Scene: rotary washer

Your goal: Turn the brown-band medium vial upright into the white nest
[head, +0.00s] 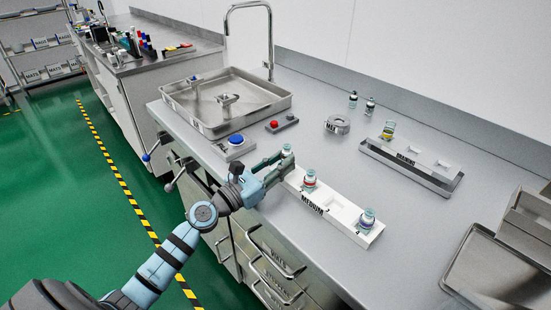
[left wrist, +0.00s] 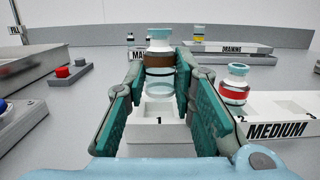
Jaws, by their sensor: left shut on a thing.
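The brown-band vial (left wrist: 160,60) has a pale cap, a brown band and clear glass below. My left gripper (left wrist: 160,85) is shut on it, one teal finger on each side. The vial looks upright, cap up, over the square nest marked 1 of the white MEDIUM rack (left wrist: 153,110); whether its base touches the nest I cannot tell. In the head view, the gripper (head: 283,172) is at the left end of the white rack (head: 335,212), and the vial's capped top (head: 287,151) shows beyond the fingers. My right gripper is not in view.
A red-band vial (head: 310,179) stands in the rack beside my gripper; another vial (head: 367,218) stands at its right end, with an empty nest between.

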